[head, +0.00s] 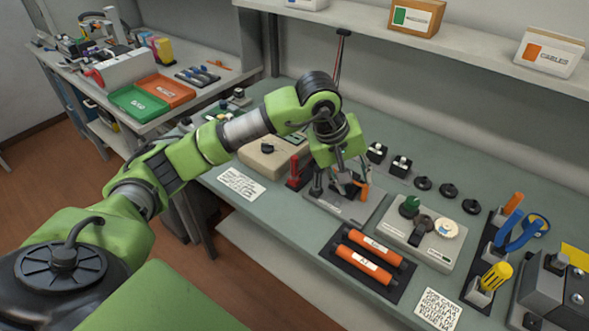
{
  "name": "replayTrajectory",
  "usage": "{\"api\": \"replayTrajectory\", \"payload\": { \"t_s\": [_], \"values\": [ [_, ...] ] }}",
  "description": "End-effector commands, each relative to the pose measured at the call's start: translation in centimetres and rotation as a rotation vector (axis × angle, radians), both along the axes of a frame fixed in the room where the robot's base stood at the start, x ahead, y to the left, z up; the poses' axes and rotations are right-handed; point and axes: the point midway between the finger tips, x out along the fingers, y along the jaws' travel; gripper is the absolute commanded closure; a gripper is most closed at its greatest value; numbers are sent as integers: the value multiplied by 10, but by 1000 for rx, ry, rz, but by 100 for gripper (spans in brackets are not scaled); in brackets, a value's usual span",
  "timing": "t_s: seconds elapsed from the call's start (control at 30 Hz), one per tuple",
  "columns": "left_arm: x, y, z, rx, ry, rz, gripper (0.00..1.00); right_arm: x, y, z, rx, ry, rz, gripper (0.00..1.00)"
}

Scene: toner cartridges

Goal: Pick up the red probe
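A red upright piece that looks like the red probe (294,168) stands in a dark holder on the workbench, just left of my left gripper. My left gripper (342,183) points down over a grey plate (345,208) with small dark parts and an orange piece on it. The fingers blend with these dark parts, so I cannot tell whether they are open or shut. A gap shows between the gripper and the red piece. My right gripper is not in view.
A beige box (262,160) stands left of the red piece. Two orange cartridges (370,262) lie on a dark mat in front. A grey panel (428,238) with knobs and a tool rack (494,262) are to the right. A shelf (470,50) runs above the bench's back.

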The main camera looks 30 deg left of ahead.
Motion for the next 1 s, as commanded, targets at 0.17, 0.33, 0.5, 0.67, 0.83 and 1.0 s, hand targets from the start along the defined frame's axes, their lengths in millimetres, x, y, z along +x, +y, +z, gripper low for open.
{"api": "replayTrajectory", "payload": {
  "t_s": [0.17,0.33,0.5,0.67,0.83,1.0],
  "values": [
    [10,108,26,357,8,52,65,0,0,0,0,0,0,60],
    [7,146,38,480,34,79,65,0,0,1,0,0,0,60],
    [12,155,15,488,43,81,65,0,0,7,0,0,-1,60],
    [21,163,-14,486,43,81,65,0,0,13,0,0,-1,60],
    [29,168,-34,485,38,81,65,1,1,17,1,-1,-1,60],
    [32,172,-43,483,39,80,65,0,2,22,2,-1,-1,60]
  ]
}}
